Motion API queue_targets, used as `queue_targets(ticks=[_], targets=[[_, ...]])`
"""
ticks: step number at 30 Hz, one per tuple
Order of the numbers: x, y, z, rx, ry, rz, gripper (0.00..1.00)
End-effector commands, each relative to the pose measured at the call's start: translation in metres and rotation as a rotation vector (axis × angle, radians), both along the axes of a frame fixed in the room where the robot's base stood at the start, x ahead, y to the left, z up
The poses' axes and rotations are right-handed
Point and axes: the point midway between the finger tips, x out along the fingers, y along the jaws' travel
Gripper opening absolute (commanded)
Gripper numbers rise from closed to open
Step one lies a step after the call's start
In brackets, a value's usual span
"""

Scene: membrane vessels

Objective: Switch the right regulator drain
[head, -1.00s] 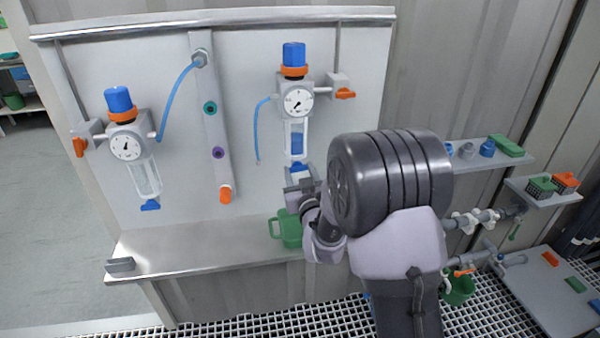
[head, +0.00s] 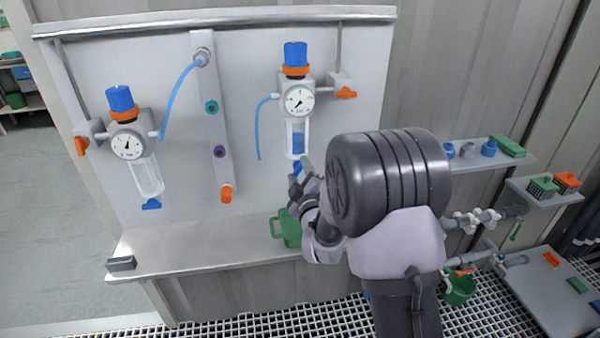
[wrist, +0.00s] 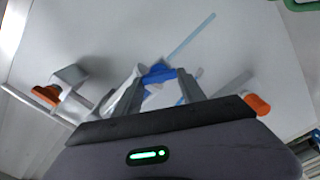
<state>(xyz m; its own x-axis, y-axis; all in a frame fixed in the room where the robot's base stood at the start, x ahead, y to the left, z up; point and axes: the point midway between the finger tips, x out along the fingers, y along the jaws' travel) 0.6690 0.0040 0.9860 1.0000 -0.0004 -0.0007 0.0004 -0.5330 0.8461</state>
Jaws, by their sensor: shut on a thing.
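The right regulator (head: 297,100) hangs on the panel with a blue knob on top, a round gauge and a clear bowl holding blue liquid. Its blue drain (head: 297,167) is at the bottom of the bowl. My gripper (head: 302,178) is at the drain, with its fingers tilted. In the wrist view the blue drain (wrist: 158,74) lies between the two fingers, which are shut on it. My arm hides part of the area below and right of the drain.
The left regulator (head: 128,146) hangs at the left with its own blue drain. A green jug (head: 287,228) stands on the steel shelf (head: 190,248) just below my gripper. An orange-handled valve (head: 346,92) sits right of the right regulator.

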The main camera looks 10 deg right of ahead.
Motion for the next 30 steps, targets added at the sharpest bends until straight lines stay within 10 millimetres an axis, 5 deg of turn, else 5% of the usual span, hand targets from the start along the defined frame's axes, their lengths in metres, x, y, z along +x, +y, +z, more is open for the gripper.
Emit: queue_targets(ticks=[15, 30], targets=[[0.0013, 0.0011, 0.0025, -0.334, -0.009, 0.000, 0.07], [0.0015, 0.0012, 0.0029, -0.406, -0.010, 0.000, 0.07]])
